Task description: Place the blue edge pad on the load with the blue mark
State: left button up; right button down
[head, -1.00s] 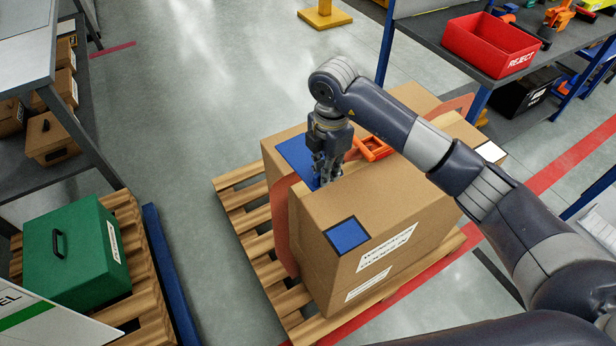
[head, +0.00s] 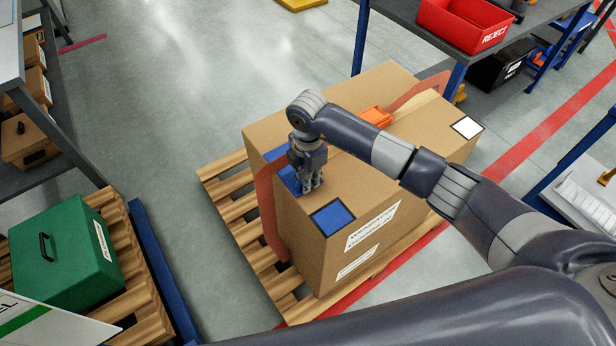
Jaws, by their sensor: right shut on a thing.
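The load is a large cardboard box (head: 345,265) on a wooden pallet (head: 225,190). A blue square mark (head: 332,217) with a dark border lies on its top at the near corner. My right gripper (head: 312,188) points down over the box's left top edge, shut on the blue edge pad (head: 282,172). The pad is at that edge, behind the mark and apart from it in the picture. The gripper hides part of the pad; I cannot tell whether the pad touches the box. My left gripper is not in view.
A salmon band (head: 268,215) stands along the box's left side, with another part (head: 418,90) across the top. An orange piece (head: 375,117) and a white mark (head: 467,127) are on top. A green case (head: 62,255) stands left. A red reject bin (head: 465,25) is behind.

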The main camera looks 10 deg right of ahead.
jog(key=c, duration=1.7)
grip_release()
jog(key=shift+o, duration=0.2)
notch_tip(320, 180, up, 12)
jog(key=b, duration=0.1)
